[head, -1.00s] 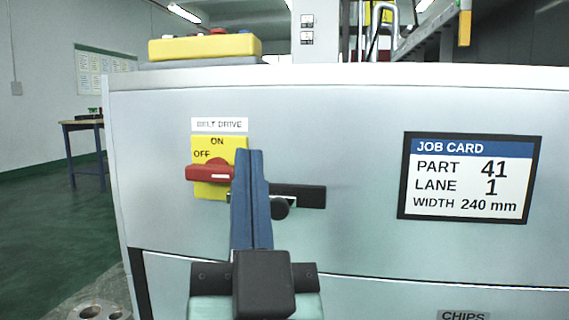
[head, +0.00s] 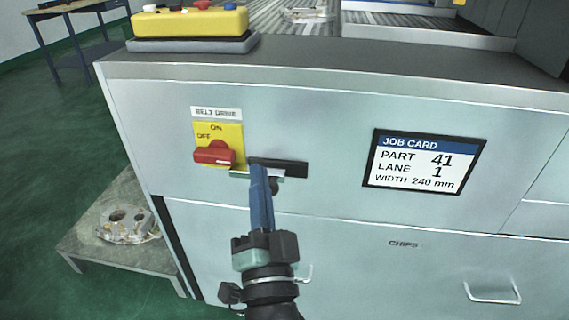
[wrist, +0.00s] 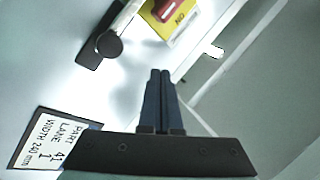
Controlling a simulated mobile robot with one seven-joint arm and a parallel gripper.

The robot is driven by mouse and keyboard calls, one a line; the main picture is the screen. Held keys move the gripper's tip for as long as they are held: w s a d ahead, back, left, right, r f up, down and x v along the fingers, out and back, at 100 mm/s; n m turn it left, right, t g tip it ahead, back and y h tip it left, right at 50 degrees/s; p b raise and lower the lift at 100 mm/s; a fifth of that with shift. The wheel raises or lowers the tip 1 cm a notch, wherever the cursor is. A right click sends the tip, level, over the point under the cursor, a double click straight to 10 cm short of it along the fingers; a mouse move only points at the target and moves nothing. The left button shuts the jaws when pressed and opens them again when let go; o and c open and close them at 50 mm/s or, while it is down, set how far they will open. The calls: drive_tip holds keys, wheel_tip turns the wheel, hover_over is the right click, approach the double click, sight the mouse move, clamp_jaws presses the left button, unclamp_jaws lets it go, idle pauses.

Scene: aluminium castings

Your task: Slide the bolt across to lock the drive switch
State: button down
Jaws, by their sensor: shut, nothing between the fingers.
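The drive switch is a yellow plate (head: 231,134) marked ON and OFF, with a red handle (head: 214,153) lying roughly level below OFF. To its right is the bolt: a black mount (head: 295,167), a silver rod (head: 240,174) reaching left below the handle, and a round black knob (head: 273,187). My gripper (head: 259,169) is shut and empty, its blue fingers covering part of the rod just left of the knob. In the wrist view, the shut fingertips (wrist: 159,72) appear apart from the knob (wrist: 109,44). Contact cannot be told.
The grey cabinet front carries a job card (head: 424,163) at right and a drawer handle (head: 492,293) below. A yellow control box (head: 188,22) sits on top. A low stand with a casting (head: 128,223) is at left.

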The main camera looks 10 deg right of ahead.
drive_tip(key=s+d+f+m+g+h+p, duration=0.2)
drive_tip(key=s+m+p, duration=0.2)
drive_tip(key=p, duration=0.6)
drive_tip(key=s+d+f+m+g+h+p, duration=0.1)
drive_tip(key=s+m+p, duration=0.4)
drive_tip(key=p, duration=0.5)
drive_tip(key=shift+s+d+f+g+h+p, duration=0.45)
drive_tip(key=shift+s+d+g, duration=0.45)
drive_tip(key=shift+d, duration=0.25)
drive_tip(key=shift+w, duration=0.15)
drive_tip(key=w+a+f+p, duration=0.1)
drive_tip(key=w+p, duration=0.1)
drive_tip(key=w, duration=0.9)
drive_tip(key=shift+w+a, duration=0.2)
drive_tip(key=shift+a, duration=0.15)
